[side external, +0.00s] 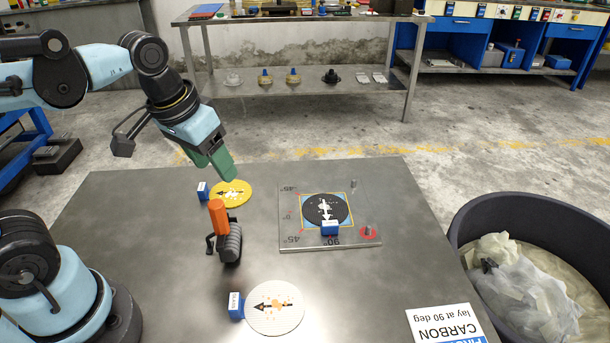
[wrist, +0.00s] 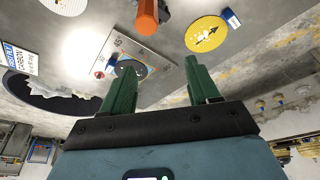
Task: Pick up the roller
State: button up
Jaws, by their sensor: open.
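The roller (side external: 231,240) stands on the metal table, its orange handle (side external: 218,216) pointing up and its ridged grey drum at the lower right. My gripper (side external: 224,168) is above the table, behind the roller and apart from it, with green fingers pointing down. In the wrist view my gripper (wrist: 161,64) has its two fingers spread with nothing between them. The orange handle of the roller (wrist: 147,17) shows at the top edge of that view, beyond the fingertips; part of the roller is cut off there.
A yellow disc (side external: 232,193) lies behind the roller, a white disc (side external: 274,308) in front. A marked plate (side external: 289,235) with a black disc (side external: 325,209) is to the right. A label card (side external: 446,326) lies at the front. A dark bin (side external: 468,222) stands beyond the table's right edge.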

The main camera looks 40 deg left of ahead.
aim_at(217, 202)
jog(key=f+g, duration=0.1)
jog(key=s+f+g, duration=0.1)
jog(key=f+g, duration=0.1)
jog(key=shift+s+d+f+n+g, duration=0.25)
jog(key=shift+d+f+n+g, duration=0.05)
jog(key=shift+n, duration=0.1)
jog(key=shift+w+d+f, duration=0.1)
jog(key=shift+d+f, duration=0.1)
jog(key=shift+f, duration=0.75)
jog(key=shift+w+d+f, duration=0.1)
jog(key=shift+d+f, duration=0.05)
jog(key=shift+f, duration=0.8)
jog(key=shift+s+f, duration=0.1)
jog(key=shift+f, duration=0.55)
jog(key=shift+c, duration=0.2)
grip_shut()
